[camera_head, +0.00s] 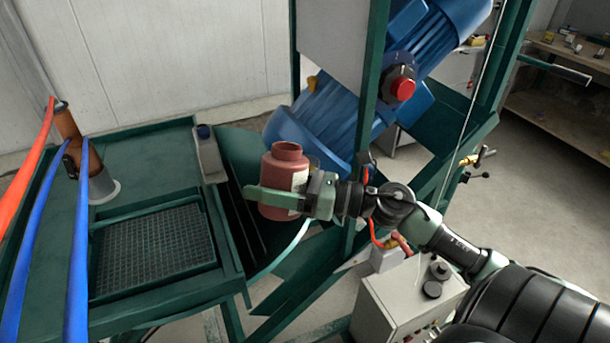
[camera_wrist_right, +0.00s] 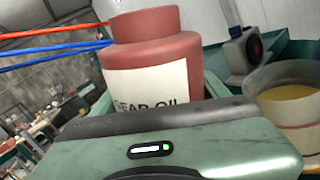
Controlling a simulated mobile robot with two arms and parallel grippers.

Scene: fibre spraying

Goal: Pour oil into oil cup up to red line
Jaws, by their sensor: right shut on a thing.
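A red oil bottle (camera_head: 281,165) stands roughly upright, slightly tilted, in my right gripper (camera_head: 278,197). The gripper is shut around its lower body. In the right wrist view the bottle (camera_wrist_right: 150,55) shows an open neck and a white label reading "GEAR OIL", partly hidden by the green gripper body (camera_wrist_right: 165,140). The oil cup (camera_wrist_right: 287,110) is to the right of the bottle in that view, with yellow-brown liquid inside. A reddish line runs around its wall below the liquid surface. In the head view the cup is mostly hidden behind the bottle. My left gripper is not in view.
A green machine table (camera_head: 160,160) with a dark grate (camera_head: 150,245) lies left of the bottle. A blue motor (camera_head: 325,120) and a green post (camera_head: 368,100) are close behind. A grey control box (camera_head: 405,300) stands below my right arm.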

